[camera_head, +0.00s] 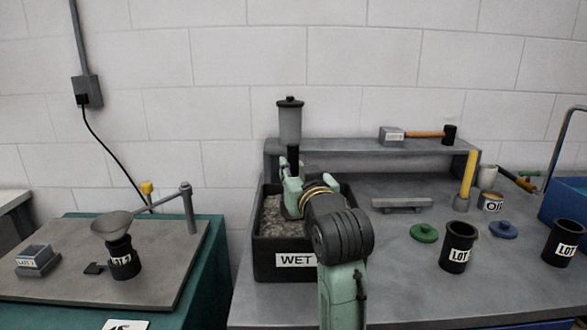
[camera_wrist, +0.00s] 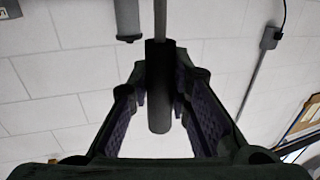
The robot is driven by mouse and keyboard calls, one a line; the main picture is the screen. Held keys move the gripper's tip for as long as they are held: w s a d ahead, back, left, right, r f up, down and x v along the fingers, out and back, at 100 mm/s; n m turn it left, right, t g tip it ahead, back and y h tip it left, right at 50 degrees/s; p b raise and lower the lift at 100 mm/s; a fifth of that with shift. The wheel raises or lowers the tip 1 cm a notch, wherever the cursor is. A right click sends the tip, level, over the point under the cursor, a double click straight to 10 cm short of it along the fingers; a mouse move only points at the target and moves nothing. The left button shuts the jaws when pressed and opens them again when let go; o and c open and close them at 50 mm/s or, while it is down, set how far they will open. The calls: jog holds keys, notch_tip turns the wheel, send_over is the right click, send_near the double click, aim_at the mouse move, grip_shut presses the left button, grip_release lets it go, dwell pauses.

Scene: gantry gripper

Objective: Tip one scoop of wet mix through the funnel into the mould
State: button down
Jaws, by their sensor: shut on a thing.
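My gripper (camera_head: 291,183) is over the WET bin. In the wrist view my gripper (camera_wrist: 160,95) is shut on a black cylindrical handle (camera_wrist: 158,120) with a thin metal rod (camera_wrist: 160,18) running out of the frame. The handle's dark end (camera_head: 293,153) shows above my gripper in the head view. The scoop's bowl is not visible. Grey, lumpy wet mix (camera_head: 274,222) lies in the black bin (camera_head: 262,262), partly hidden by my arm. A grey funnel (camera_head: 112,225) sits over a black labelled mould (camera_head: 123,263) on the left bench.
A post with a swing arm (camera_head: 189,208) stands behind the funnel. A small grey labelled block (camera_head: 38,260) lies left of it. A grey canister (camera_head: 289,124) and mallet (camera_head: 425,134) are on the raised shelf. Black LOT pots (camera_head: 457,248) stand right. A gap separates the benches.

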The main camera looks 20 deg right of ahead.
notch_tip(320, 180, down, 7)
jog(key=b, duration=0.5)
jog(key=shift+r, duration=0.2)
jog(key=shift+s+d, duration=0.9)
jog(key=shift+d, duration=2.25)
notch_tip(320, 180, up, 16)
jog(key=a+p, duration=0.3)
jog(key=p, duration=0.7)
jog(key=shift+w, duration=0.45)
jog(key=shift+f, duration=0.1)
